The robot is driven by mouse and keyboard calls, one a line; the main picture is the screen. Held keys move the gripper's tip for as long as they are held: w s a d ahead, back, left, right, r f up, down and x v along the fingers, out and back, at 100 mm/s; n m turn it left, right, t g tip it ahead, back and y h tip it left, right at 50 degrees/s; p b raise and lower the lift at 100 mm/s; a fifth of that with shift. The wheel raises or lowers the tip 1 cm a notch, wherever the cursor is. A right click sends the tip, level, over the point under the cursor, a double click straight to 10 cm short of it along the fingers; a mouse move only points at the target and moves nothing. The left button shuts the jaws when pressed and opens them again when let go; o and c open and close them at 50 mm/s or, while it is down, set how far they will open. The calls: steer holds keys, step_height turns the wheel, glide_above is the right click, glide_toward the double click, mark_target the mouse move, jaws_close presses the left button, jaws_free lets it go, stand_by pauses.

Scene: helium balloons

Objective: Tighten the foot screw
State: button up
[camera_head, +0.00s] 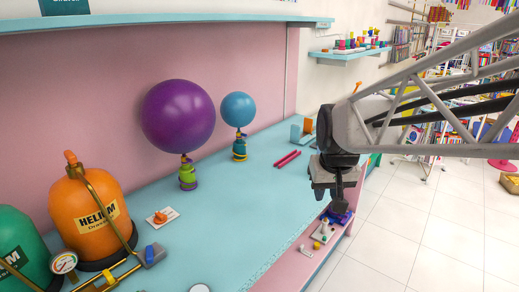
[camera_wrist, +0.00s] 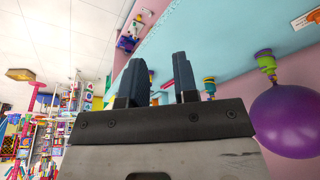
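My gripper (camera_head: 338,195) is over the front edge of the blue counter, above a small pink ledge (camera_head: 312,262). In the wrist view its two dark fingers (camera_wrist: 160,72) stand apart with nothing between them, so it is open and empty. A purple-blue part (camera_head: 341,217) sits on the ledge just below the gripper; it also shows in the wrist view (camera_wrist: 126,43). Small white, yellow and purple pieces (camera_head: 322,236) are beside it. I cannot tell which piece is the foot screw.
A purple balloon (camera_head: 178,115) and a blue balloon (camera_head: 238,109) stand on banded bases at the back. An orange helium tank (camera_head: 92,212) and a green tank (camera_head: 22,250) are at left. Two red rods (camera_head: 287,158) lie on the counter. The middle counter is mostly clear.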

steer(key=w+d+f, duration=0.2)
steer(key=w+d, duration=0.1)
steer(key=w, duration=0.9)
steer(key=w+d+f, duration=0.2)
steer(key=w+d, duration=0.1)
steer(key=w, duration=0.9)
steer(key=w+d+f, duration=0.2)
steer(key=w+f, duration=0.2)
steer(key=w, duration=0.3)
steer(key=w+d+f+t, duration=0.1)
steer(key=w+d+f, duration=0.2)
steer(key=w, duration=0.3)
steer(key=w+d+f, duration=0.3)
steer(key=w+f, duration=0.2)
steer(key=w, duration=0.2)
steer(key=shift+w+m, duration=0.3)
steer(key=shift+w, duration=0.05)
steer(key=shift+f, duration=0.1)
steer(key=shift+d+x, duration=0.2)
steer(key=shift+x, duration=3.6)
steer(key=shift+w, duration=0.1)
jaws_close()
